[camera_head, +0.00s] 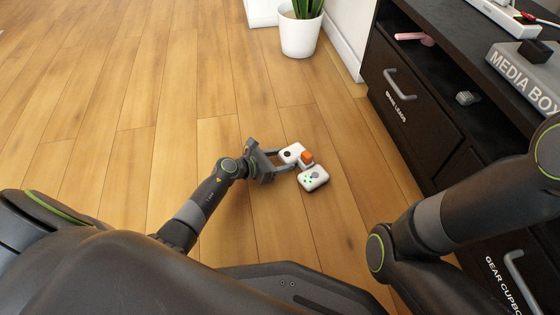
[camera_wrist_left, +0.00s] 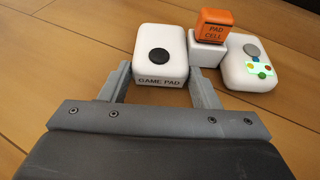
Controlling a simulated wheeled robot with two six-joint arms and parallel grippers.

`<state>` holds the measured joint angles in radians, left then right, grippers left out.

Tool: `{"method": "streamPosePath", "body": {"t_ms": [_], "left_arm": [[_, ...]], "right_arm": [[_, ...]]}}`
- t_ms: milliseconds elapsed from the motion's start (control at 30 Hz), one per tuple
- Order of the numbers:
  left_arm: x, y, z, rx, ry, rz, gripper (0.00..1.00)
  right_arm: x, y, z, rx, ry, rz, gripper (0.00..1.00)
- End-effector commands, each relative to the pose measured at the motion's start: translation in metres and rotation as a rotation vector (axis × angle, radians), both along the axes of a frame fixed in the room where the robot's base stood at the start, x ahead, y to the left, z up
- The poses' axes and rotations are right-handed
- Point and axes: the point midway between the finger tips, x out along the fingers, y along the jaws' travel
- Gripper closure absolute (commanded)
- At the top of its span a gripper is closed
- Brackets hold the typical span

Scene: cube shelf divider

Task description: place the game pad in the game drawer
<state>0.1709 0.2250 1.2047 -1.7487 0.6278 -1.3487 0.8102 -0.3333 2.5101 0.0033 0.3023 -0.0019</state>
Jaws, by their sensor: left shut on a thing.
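The game pad (camera_head: 314,178) lies on the wood floor in front of me, made of two white rounded halves. One half has a black round button and the label GAME PAD (camera_wrist_left: 160,82); the other has a grey stick and coloured buttons. Between them, an orange block marked PAD CELL (camera_head: 306,157) sits on a small white block. My left gripper (camera_head: 282,161) is shut on the labelled half, with one finger on each side, as the left wrist view shows. My right gripper is out of view. No label reading game drawer is legible.
A grey media box (camera_head: 525,75) stands on the cabinet. A white plant pot (camera_head: 300,36) stands beyond. Floor to the left is clear.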

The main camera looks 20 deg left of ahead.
Motion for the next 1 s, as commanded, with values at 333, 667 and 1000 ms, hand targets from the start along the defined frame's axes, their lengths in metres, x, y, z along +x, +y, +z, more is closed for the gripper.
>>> {"method": "streamPosePath", "body": {"t_ms": [333, 667, 1000], "left_arm": [[0.000, 0.000, -0.002, 0.000, 0.000, 0.000, 0.22], [0.000, 0.000, -0.001, 0.001, -0.001, 0.000, 0.22], [-0.043, 0.028, 0.026, 0.002, 0.003, 0.000, 0.22]], "right_arm": [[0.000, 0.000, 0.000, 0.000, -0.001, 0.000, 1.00], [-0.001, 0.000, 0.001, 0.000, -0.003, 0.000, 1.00], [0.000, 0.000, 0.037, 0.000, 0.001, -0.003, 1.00]]}}
